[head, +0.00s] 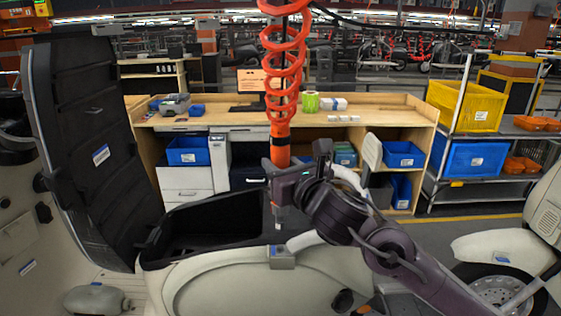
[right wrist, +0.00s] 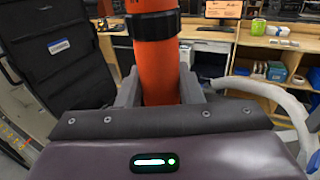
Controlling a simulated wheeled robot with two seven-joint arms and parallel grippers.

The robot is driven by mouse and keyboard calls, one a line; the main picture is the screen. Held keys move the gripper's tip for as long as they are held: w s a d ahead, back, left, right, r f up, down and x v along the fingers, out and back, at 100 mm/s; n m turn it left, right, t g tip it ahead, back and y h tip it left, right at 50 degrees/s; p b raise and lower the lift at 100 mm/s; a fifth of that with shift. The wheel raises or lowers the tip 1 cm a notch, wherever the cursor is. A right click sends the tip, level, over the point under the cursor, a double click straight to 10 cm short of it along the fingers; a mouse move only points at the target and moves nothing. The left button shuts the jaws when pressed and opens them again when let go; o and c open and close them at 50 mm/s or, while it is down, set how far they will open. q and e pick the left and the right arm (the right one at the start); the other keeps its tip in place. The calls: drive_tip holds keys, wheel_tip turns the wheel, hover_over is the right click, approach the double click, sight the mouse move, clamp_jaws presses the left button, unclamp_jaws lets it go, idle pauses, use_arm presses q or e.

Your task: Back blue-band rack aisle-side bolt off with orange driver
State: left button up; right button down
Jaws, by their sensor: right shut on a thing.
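The orange driver (head: 281,145) hangs upright from a coiled orange hose. My right gripper (head: 279,172) is shut on its body; the driver (right wrist: 155,55) also stands between the fingers in the right wrist view. Its narrow tip (head: 278,224) points down, above the near rim of the scooter's open storage bin. A small light-coloured block (head: 282,257) sits on the cream body just below the tip, with a gap between them. I cannot make out the blue-band rack or its bolt clearly. My left gripper is not in view.
The scooter's black seat lid (head: 85,150) stands open at the left, beside the black bin (head: 210,222). A wooden workbench (head: 370,115) with blue bins is behind. A cart (head: 465,120) with yellow and blue crates and another scooter's wheel (head: 500,288) are at the right.

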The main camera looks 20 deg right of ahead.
wheel_tip(320, 180, down, 2)
drive_tip(key=shift+f+b, duration=0.1)
drive_tip(key=shift+b, duration=0.4)
wheel_tip(320, 180, down, 3)
drive_tip(key=b, duration=0.3)
drive_tip(key=shift+r, duration=0.2)
drive_tip(key=shift+b, duration=0.4)
idle(0.9)
